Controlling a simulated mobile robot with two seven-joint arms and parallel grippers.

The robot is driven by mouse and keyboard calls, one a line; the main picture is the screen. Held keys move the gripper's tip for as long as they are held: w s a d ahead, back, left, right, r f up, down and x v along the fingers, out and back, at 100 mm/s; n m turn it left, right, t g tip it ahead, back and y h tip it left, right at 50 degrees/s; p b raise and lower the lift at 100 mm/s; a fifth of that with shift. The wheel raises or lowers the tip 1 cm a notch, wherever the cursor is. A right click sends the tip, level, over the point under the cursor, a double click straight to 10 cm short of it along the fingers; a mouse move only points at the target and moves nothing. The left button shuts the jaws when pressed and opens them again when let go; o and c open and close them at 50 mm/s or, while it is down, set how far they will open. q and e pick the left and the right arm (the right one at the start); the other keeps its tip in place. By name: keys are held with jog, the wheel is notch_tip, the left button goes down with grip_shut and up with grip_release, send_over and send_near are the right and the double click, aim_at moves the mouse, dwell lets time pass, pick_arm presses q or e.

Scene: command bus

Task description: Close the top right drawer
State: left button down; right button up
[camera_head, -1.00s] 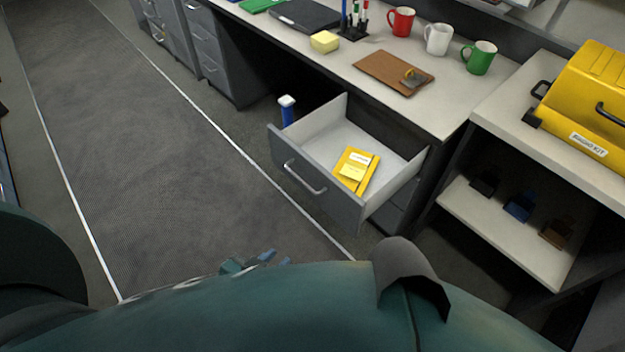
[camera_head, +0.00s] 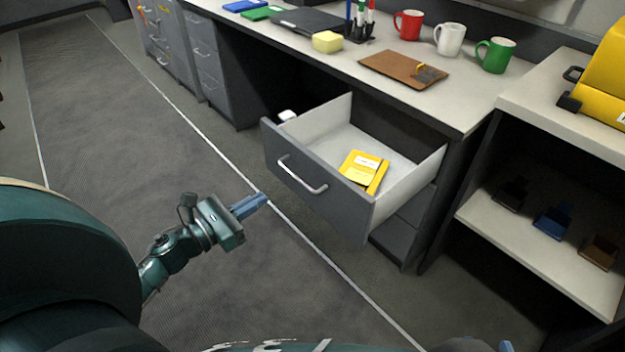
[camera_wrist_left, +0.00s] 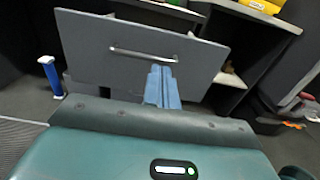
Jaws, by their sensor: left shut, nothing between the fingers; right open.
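The top right drawer (camera_head: 318,190) of the desk is pulled out, with a grey front and a silver bar handle (camera_head: 301,175). Yellow notebooks (camera_head: 362,172) lie inside it. My left gripper (camera_head: 256,203) is shut and empty, in front of and a little below the drawer front, apart from it in the head view. In the left wrist view, its blue fingers (camera_wrist_left: 162,84) point toward the drawer front (camera_wrist_left: 90,45), just below the handle (camera_wrist_left: 143,54).
The desktop (camera_head: 470,105) holds a clipboard (camera_head: 400,68), several mugs and a yellow sponge block (camera_head: 327,42). An open shelf (camera_head: 530,235) with small dark items stands at the right. The floor in front is clear.

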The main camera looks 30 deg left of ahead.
aim_at(315, 167)
pick_arm(q)
jog(key=x, duration=1.3)
jog(key=shift+w+d, duration=0.1)
jog(key=shift+w, duration=0.2)
pick_arm(e)
jog(key=shift+r, duration=0.25)
